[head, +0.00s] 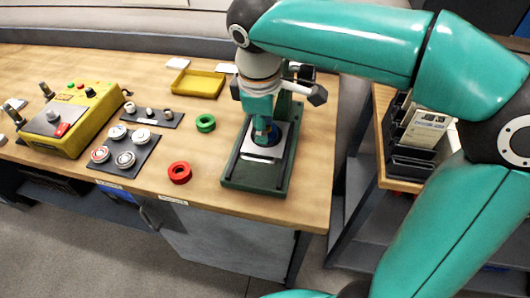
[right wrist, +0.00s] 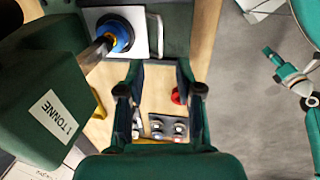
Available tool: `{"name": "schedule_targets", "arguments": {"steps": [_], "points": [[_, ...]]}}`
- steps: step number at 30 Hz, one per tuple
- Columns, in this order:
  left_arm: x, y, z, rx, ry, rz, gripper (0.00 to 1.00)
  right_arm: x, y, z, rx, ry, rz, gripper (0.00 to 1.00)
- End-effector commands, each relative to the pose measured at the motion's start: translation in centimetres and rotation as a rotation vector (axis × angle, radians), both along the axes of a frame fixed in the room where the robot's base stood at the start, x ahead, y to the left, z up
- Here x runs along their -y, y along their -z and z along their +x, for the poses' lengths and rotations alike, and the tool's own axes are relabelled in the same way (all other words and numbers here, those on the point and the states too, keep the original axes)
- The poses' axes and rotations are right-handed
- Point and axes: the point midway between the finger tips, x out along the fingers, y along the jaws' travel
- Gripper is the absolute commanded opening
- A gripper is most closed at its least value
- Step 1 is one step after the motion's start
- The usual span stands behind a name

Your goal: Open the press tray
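The green press (head: 240,180) stands at the bench's right end. Its pale tray (head: 255,152) lies on the base under the ram, partly hidden by my arm. In the right wrist view the tray (right wrist: 140,15) carries a blue ring (right wrist: 118,35), with a silver handle (right wrist: 158,38) along its edge. My right gripper (head: 265,131) is low over the press. In its wrist view the gripper (right wrist: 160,72) is open and empty, fingertips near the handle but apart from it in the picture. What seems my left gripper (right wrist: 288,72) shows at that view's right; its finger state is unclear.
A red ring (head: 179,172) and a green ring (head: 205,123) lie left of the press. Further left are a dark board (head: 125,160) with several discs and a yellow control box (head: 80,115). A yellow tray (head: 198,83) lies behind. The press head (right wrist: 40,90) fills the wrist view's left.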

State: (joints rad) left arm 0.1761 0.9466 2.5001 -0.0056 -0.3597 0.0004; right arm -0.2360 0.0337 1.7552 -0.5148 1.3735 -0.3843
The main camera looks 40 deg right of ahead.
Motion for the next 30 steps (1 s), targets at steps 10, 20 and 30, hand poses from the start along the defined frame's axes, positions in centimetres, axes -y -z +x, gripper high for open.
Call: {"name": "schedule_targets", "arguments": {"steps": [10,20,30], "points": [[0.0,0.3,0.1,0.002,-0.002,0.0,0.52,0.7,7.6,1.1,-0.007,-0.009,-0.001,0.35],[0.0,0.3,0.1,0.002,-0.002,0.0,0.52,1.3,12.4,1.8,-0.004,-0.011,0.0,0.35],[0.0,0.3,0.1,0.002,-0.001,0.0,0.52,1.4,13.1,1.9,-0.001,-0.011,0.001,0.35]]}}
